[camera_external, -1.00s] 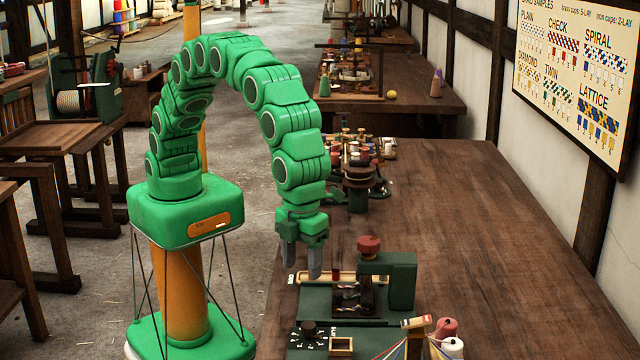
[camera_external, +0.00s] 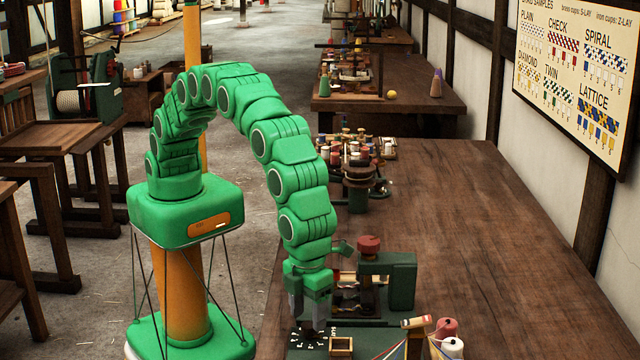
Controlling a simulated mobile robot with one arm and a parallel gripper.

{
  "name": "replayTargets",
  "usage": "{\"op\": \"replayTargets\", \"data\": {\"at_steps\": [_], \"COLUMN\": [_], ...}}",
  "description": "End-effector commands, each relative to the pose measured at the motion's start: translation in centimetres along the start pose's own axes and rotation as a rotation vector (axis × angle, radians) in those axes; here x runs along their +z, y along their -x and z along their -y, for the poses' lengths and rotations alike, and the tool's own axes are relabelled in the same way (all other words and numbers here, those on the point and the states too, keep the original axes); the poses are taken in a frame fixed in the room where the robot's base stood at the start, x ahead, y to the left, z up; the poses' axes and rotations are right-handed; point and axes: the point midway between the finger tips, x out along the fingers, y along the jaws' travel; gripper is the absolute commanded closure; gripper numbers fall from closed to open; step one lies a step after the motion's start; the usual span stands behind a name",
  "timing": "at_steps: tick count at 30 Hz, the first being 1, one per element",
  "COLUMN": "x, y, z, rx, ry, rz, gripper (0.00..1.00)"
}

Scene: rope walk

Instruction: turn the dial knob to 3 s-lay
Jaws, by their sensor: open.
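The dial (camera_external: 309,342) is a dark plate with white markings at the near left of the green machine on the bench. Its small dark knob (camera_external: 307,328) shows just under my fingers, partly hidden by them. My gripper (camera_external: 309,314) points down with its grey fingers apart, directly above or around the top of the knob. I cannot tell whether the fingers touch it. The markings are too small to read, and the knob's setting cannot be made out.
A green machine block (camera_external: 402,284) with a red knob (camera_external: 368,244) stands right of my gripper. A small wooden frame (camera_external: 341,347) lies close right of the dial. Pink and white spools (camera_external: 447,328) stand further right. The bench (camera_external: 480,240) is clear toward the right.

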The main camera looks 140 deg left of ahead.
Motion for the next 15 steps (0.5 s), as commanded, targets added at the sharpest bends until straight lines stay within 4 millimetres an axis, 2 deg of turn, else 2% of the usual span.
{"op": "replayTargets", "data": {"at_steps": [3,6,14,15], "x": [0.0,0.0,0.0,0.0], "y": [-1.4,-2.0,-2.1,-2.1], "z": [-0.1,-0.1,0.0,0.0], "rx": [0.004,0.003,0.001,0.001], "ry": [0.0,0.0,0.0,0.0], "rz": [0.001,0.001,0.0,0.0], "gripper": [0.41,0.41,0.41,0.47]}}
